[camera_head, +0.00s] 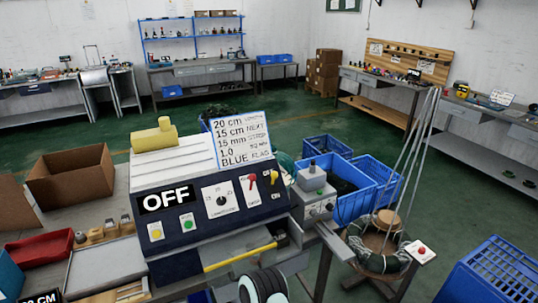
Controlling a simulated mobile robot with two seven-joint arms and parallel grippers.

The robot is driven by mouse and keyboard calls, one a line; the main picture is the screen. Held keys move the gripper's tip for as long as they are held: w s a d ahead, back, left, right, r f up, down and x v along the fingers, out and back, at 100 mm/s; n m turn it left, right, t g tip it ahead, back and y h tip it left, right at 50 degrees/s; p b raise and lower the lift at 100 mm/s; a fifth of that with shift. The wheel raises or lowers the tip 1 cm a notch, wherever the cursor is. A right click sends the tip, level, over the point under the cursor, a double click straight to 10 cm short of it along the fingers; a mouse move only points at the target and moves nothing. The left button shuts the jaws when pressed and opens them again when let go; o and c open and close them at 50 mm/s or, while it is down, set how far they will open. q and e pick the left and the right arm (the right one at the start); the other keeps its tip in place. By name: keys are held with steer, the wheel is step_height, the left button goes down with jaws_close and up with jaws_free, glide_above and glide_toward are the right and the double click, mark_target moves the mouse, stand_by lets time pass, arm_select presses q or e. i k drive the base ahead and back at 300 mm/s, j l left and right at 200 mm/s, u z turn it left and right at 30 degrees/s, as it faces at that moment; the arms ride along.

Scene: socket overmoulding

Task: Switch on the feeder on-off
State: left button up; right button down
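A machine with a dark blue control panel (215,228) stands in the middle of the view. The panel has a display (166,198) reading OFF, a round dial (221,200), a red-handled switch (251,182), and a yellow-handled switch (273,177) with OFF marked above and ON below. The yellow handle points up, towards OFF. Below the display are a yellow button (156,233) and a green button (188,223). A small grey box (314,195) with a knob on top sits at the panel's right. Small labels are too blurred to read. Neither gripper shows.
A white sign (240,140) stands on the machine. A yellow bar (240,257) runs below the panel, with a black ringed object (263,286) in front. Cardboard box (72,175) and red tray (39,249) lie left. Blue crates (365,190) and a coil stand (380,250) are right.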

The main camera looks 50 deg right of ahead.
mark_target(274, 174)
steer(key=l+u, duration=0.1)
steer(key=l, duration=0.55)
steer(key=k+l, duration=0.1)
steer(key=l, duration=0.5)
steer(key=l+u, duration=0.15)
steer(key=l, duration=0.5)
steer(key=k, duration=0.05)
